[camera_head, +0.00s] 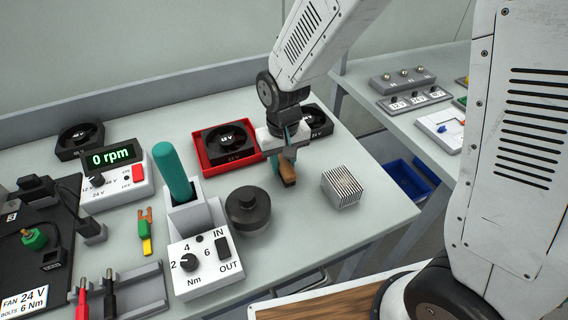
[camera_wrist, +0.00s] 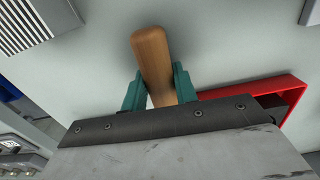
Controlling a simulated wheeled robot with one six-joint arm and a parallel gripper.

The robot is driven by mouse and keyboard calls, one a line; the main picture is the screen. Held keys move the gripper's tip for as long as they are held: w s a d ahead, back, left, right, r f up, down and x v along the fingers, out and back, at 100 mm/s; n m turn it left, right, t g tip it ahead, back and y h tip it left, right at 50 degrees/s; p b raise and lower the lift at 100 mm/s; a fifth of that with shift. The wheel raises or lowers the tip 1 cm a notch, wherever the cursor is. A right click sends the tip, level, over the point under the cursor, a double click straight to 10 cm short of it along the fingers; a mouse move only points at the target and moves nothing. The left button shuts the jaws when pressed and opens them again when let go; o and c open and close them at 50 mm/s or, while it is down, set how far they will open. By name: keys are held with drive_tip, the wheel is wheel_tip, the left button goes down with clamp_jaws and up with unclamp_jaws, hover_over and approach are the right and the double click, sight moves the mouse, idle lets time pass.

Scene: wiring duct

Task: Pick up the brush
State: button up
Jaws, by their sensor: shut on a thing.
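The brush shows as a brown wooden handle (camera_head: 287,174) below my gripper (camera_head: 284,156) in the head view. The handle also shows in the wrist view (camera_wrist: 154,62), between the two teal fingers of my gripper (camera_wrist: 158,88). My gripper is shut on the brush. The brush's other end is hidden behind the gripper body, so I cannot see bristles. I cannot tell whether the brush touches the table.
A red tray (camera_head: 209,166) holding a black fan (camera_head: 229,143) stands left of my gripper, and another fan (camera_head: 316,119) is behind it. A finned metal block (camera_head: 341,187) is to the right. A dark round knob (camera_head: 248,206) is front left.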

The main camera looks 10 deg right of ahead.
sight(284, 160)
wheel_tip(284, 160, up, 10)
drive_tip(key=shift+r, duration=0.1)
drive_tip(key=o, duration=0.4)
drive_tip(key=shift+c, duration=1.4)
